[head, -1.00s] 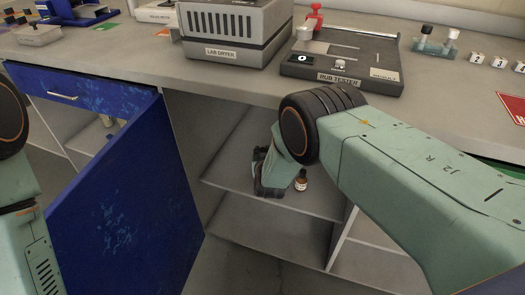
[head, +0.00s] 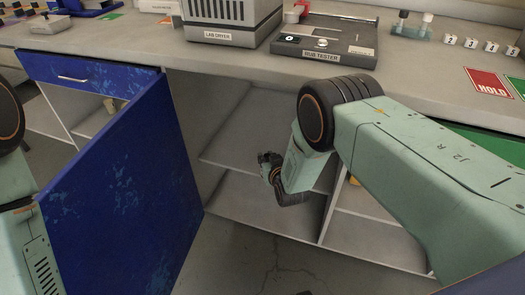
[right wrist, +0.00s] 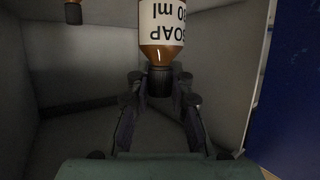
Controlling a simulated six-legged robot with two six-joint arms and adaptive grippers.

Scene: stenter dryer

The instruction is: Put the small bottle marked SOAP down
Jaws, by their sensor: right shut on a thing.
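The SOAP bottle (right wrist: 162,32) is brown with a white label and a dark cap. It shows in the right wrist view with its lettering upside down and its cap end between the fingers. My right gripper (right wrist: 160,86) is shut on it at the cap. In the head view my right gripper (head: 268,160) is inside the open cabinet, at the upper shelf (head: 236,148). I cannot make out the bottle there, nor tell whether its base touches a surface. My left gripper is out of view; only part of that arm shows at the left edge.
A second brown bottle (right wrist: 73,12) shows at the top of the right wrist view. The blue cabinet door (head: 125,190) stands open on the left. A lab dryer (head: 232,20) and rub tester (head: 325,38) stand on the counter (head: 180,62) above. The lower shelf (head: 240,205) looks empty.

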